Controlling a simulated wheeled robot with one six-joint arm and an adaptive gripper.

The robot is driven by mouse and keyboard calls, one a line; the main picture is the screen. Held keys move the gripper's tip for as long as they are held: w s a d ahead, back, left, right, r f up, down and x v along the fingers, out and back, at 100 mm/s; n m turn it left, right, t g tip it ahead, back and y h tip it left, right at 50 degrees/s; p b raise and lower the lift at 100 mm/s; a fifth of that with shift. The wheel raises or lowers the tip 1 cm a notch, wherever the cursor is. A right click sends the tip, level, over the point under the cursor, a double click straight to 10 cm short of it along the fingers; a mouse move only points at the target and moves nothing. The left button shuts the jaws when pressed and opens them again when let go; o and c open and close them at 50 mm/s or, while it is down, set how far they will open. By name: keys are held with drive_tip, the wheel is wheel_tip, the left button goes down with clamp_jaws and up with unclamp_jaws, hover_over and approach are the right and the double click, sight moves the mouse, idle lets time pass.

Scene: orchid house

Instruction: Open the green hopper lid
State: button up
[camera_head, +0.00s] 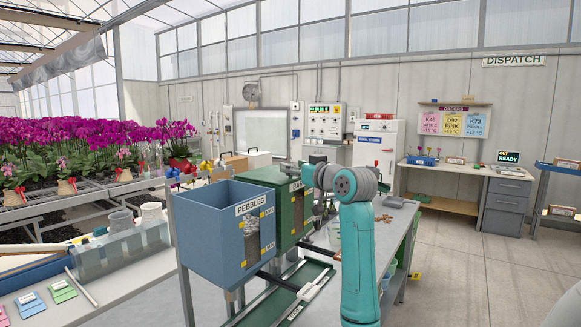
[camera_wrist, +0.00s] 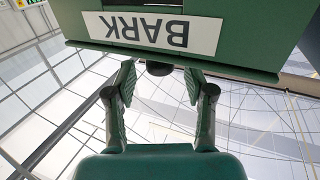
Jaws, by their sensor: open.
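The green hopper (camera_head: 289,220), marked BARK, stands right behind the blue hopper in the head view. Its flat green top (camera_head: 266,181) looks closed, though my arm covers part of it. In the wrist view, the green front with the BARK label (camera_wrist: 150,33) appears upside down across the top. A dark rounded knob (camera_wrist: 159,68) sticks out at the green edge there. My gripper (camera_wrist: 158,77) is open, with one finger on each side of the knob and gaps showing between. In the head view my gripper is mostly hidden behind my teal arm.
The blue PEBBLES hopper (camera_head: 215,240) stands open-topped just left of the green one. Open floor lies further right.

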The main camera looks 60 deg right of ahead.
drive_tip(key=shift+x, duration=1.2)
clamp_jaws()
